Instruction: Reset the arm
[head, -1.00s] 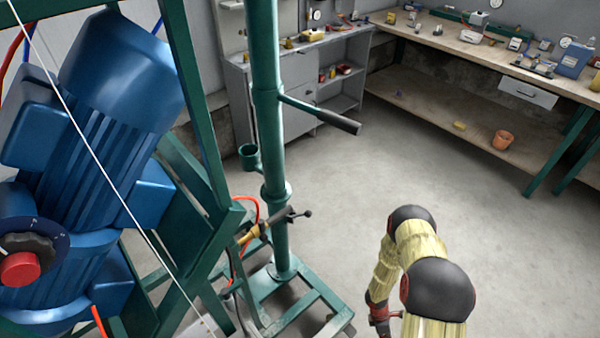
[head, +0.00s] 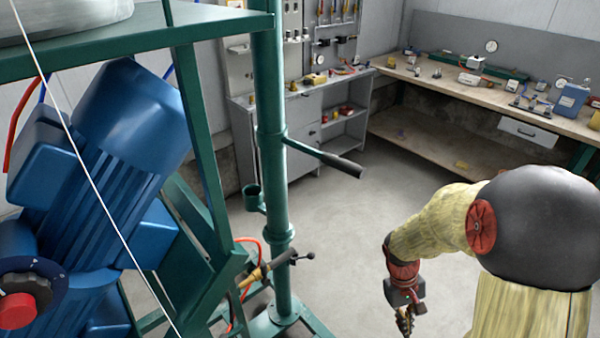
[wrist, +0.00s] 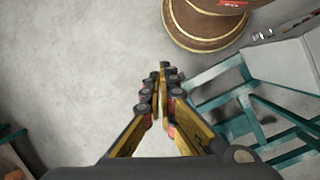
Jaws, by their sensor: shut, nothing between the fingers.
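My arm (head: 440,222) shows at the right of the head view, bent, with its wrist hanging down. My gripper (head: 405,325) is at the bottom of that view, pointing down and partly cut off by the frame edge. In the wrist view my gripper (wrist: 164,68) has its fingertips together with nothing between them. Below the fingers is bare grey floor. The gripper touches nothing that I can see.
A green post (head: 270,150) with a side handle stands left of my arm. A blue motor (head: 110,170) fills the left. A workbench (head: 480,95) runs along the back right. The wrist view shows a brown round container (wrist: 205,28) and a teal frame (wrist: 245,110). Open floor lies between.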

